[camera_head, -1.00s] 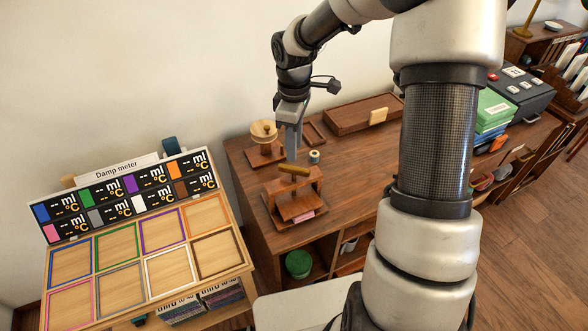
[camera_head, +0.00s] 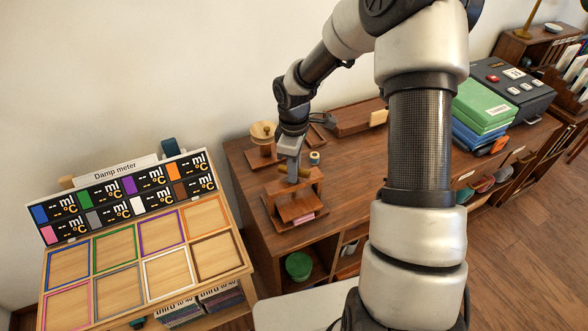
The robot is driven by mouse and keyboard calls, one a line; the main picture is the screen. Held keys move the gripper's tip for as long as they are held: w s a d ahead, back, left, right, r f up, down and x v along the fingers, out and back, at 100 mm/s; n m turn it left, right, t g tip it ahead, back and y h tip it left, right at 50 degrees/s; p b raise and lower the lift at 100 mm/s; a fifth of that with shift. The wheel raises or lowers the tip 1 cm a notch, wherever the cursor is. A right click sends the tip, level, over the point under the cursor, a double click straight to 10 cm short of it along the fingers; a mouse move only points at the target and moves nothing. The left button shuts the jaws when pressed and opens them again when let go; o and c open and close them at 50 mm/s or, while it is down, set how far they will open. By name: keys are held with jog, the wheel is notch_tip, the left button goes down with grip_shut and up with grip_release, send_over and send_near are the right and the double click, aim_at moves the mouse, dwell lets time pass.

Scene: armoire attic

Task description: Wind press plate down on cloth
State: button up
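The small wooden press (camera_head: 272,205) stands on the wooden bench. Its flat plate (camera_head: 296,208) sits between the side posts, low in the frame. A pink cloth (camera_head: 304,218) shows at the front edge under the plate; whether the plate touches it I cannot tell. The light brown winding handle (camera_head: 304,171) is at the top of the press. My gripper (camera_head: 292,178) points down at the handle and overlaps it in the picture. The fingers hide the handle's middle, and I cannot tell whether they grip it.
A wooden spool stand (camera_head: 262,133) and a small thread reel (camera_head: 314,157) stand behind the press. A wooden tray (camera_head: 352,120) lies farther back. The damp meter board (camera_head: 130,190) is at the left. The bench (camera_head: 350,175) is clear right of the press.

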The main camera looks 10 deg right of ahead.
grip_shut()
jog(key=m+b, duration=0.2)
jog(key=m, duration=0.4)
jog(key=m+b, duration=0.1)
jog(key=m, duration=0.5)
jog(key=shift+m, duration=0.3)
dwell(0.3)
jog(key=o, duration=0.6)
grip_release()
jog(key=shift+c, duration=0.2)
